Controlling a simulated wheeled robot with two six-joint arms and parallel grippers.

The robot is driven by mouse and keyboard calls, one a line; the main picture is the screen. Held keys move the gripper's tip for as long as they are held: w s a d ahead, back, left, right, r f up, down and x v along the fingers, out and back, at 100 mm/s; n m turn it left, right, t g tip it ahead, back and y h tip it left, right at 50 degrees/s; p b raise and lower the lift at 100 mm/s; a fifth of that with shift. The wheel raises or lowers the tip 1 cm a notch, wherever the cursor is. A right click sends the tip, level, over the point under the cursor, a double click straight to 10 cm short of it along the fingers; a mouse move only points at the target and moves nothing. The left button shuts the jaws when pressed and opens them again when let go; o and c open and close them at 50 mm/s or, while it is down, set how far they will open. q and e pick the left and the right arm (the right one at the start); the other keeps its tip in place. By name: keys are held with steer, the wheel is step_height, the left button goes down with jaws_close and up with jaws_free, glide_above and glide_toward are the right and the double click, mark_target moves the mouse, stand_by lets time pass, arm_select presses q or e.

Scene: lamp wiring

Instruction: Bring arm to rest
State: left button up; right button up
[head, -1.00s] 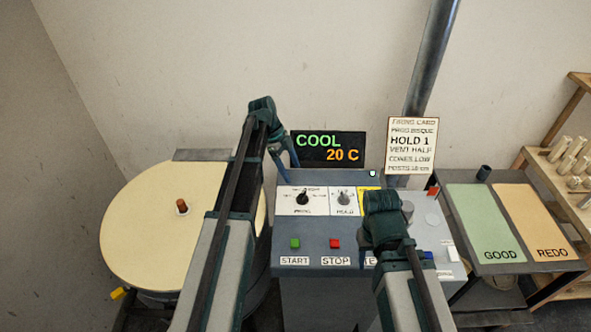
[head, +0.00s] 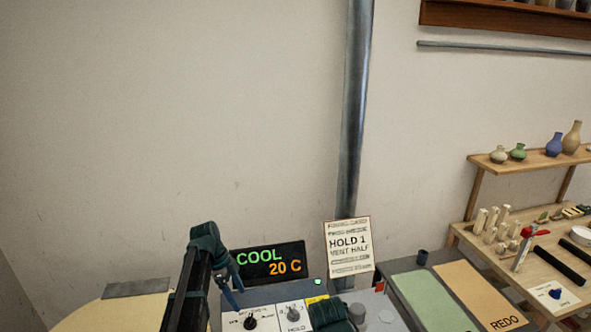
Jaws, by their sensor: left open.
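My left gripper (head: 234,296) points down in front of the control panel, at the left end of the display (head: 268,262). Its fingers are apart and nothing shows between them. The display reads COOL 20 C. My right arm's wrist shows at the bottom, over the right part of the control panel (head: 262,296); its fingers are hidden. Two dials show on the panel, a left one (head: 250,322) and a HOLD one (head: 293,313). The round cream lid (head: 105,318) is partly cut off at lower left.
A card (head: 348,247) reading HOLD 1, VENT HALF stands before a metal pipe (head: 354,110). Right are a green GOOD mat (head: 428,298), an orange REDO mat (head: 478,295) and a wooden bench with pegs and a red-handled tool (head: 527,243). Vases stand on a shelf (head: 540,160).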

arm_select(q)
steer(key=s+d+f+n+y+b, duration=0.1)
steer(key=s+d+f+n+b, duration=0.2)
steer(key=s, duration=0.4)
steer(key=s+d+f+n+y+b, duration=0.2)
steer(key=s+d+f+n+b, duration=0.1)
steer(key=s+d+n, duration=0.3)
steer(key=s+d+f+n+y+b, duration=0.2)
steer(key=s+d+f+n, duration=0.2)
steer(key=s, duration=0.5)
steer(key=d+f, duration=0.1)
steer(key=d, duration=0.1)
steer(key=shift+s+d+n+t+b, duration=0.3)
steer(key=shift+s+n+b, duration=0.1)
